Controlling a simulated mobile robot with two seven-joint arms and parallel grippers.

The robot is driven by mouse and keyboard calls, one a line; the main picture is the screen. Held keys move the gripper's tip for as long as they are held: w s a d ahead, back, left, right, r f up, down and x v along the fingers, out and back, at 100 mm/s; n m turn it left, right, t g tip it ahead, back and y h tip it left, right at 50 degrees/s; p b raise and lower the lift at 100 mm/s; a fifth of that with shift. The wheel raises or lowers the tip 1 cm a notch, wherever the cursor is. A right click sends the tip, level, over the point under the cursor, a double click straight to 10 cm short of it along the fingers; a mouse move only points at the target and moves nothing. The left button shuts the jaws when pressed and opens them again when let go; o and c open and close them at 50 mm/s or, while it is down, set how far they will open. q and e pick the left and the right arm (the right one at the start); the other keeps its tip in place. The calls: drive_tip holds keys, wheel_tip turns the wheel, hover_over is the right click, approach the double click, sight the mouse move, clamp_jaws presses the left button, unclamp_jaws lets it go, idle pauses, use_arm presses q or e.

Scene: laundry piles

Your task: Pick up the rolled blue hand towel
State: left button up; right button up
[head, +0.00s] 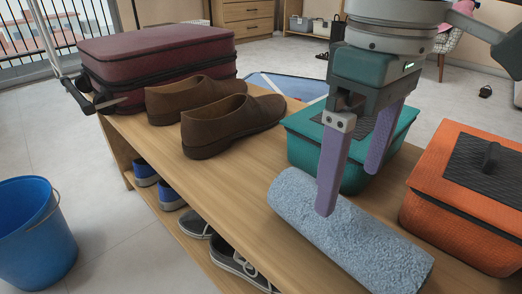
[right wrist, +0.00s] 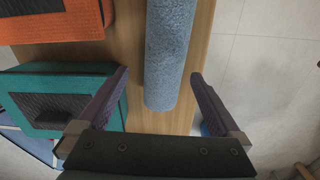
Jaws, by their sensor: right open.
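The rolled blue hand towel (head: 365,245) lies near the front edge of the wooden bench, running towards the lower right. My right gripper (head: 350,190) is open and points down at the towel, one purple finger overlapping it in the head view and the other behind it. In the right wrist view, the towel (right wrist: 168,55) lies between the spread fingers of my right gripper (right wrist: 160,73), with a gap showing on both sides. I cannot tell whether the fingertips are level with the towel or above it. My left gripper is not in view.
A teal box (head: 305,150) stands right behind the towel, and an orange box (head: 450,225) to its right. Brown shoes (head: 230,125) and a maroon suitcase (head: 160,60) fill the bench's left. More shoes (head: 235,265) sit on the shelf below. A blue bucket (head: 35,240) stands on the floor.

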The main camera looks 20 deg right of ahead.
sight(348, 209)
drive_tip(key=f, duration=0.1)
drive_tip(key=f+b, duration=0.1)
drive_tip(key=f, duration=0.1)
drive_tip(key=shift+s+a, duration=0.15)
drive_tip(key=shift+s, duration=0.2)
drive_tip(key=shift+f, duration=0.25)
wheel_tip(348, 209, down, 4)
drive_tip(key=b, duration=0.3)
drive_tip(key=shift+s, duration=0.1)
drive_tip(key=shift+f, duration=0.25)
drive_tip(key=shift+r, duration=0.1)
drive_tip(key=shift+c, duration=1.1)
drive_tip(key=c, duration=1.1)
